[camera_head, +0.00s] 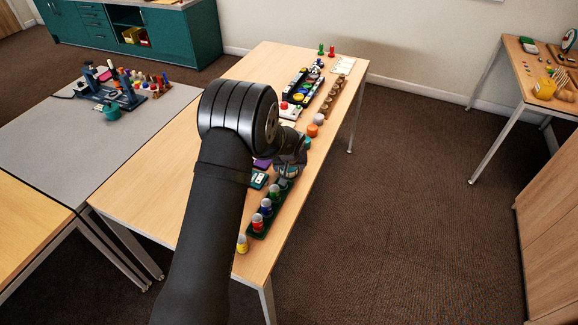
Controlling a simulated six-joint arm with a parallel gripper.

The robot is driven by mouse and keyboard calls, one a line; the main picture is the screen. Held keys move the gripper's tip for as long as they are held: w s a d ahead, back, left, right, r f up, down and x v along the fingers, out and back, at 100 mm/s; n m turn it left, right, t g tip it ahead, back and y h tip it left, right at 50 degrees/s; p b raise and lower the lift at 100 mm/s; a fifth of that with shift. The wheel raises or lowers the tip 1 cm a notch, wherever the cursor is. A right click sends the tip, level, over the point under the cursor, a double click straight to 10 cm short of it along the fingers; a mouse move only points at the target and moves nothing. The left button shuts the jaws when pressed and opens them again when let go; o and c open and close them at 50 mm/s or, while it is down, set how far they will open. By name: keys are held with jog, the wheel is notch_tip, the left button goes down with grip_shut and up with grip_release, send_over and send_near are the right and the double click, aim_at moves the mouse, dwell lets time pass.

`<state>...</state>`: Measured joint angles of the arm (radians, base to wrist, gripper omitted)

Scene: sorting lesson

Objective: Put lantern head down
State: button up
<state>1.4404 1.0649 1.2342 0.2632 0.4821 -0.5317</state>
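My gripper (290,168) is over the right edge of the long wooden table (165,190), close to the far end of a dark green rack (262,226). It is small and partly behind my dark arm, so its fingers cannot be made out. Something greyish shows at its tip, but I cannot tell whether it is held. No thing can be surely picked out as the lantern head. The rack holds a row of small coloured pieces, among them a red one (257,222) and a blue one (266,208).
A yellow piece (242,244) stands near the table's front edge. An orange piece (312,131) and a grey one (319,118) stand beyond my gripper. A brown rack (330,98) and a black tray (290,98) lie farther back. The table's left part is bare.

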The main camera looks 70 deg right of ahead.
jog(key=shift+o, duration=0.6)
jog(key=shift+r, duration=0.3)
jog(key=v, duration=1.1)
jog(key=shift+a+r, duration=0.25)
jog(key=shift+r, duration=0.05)
jog(key=shift+f, duration=0.1)
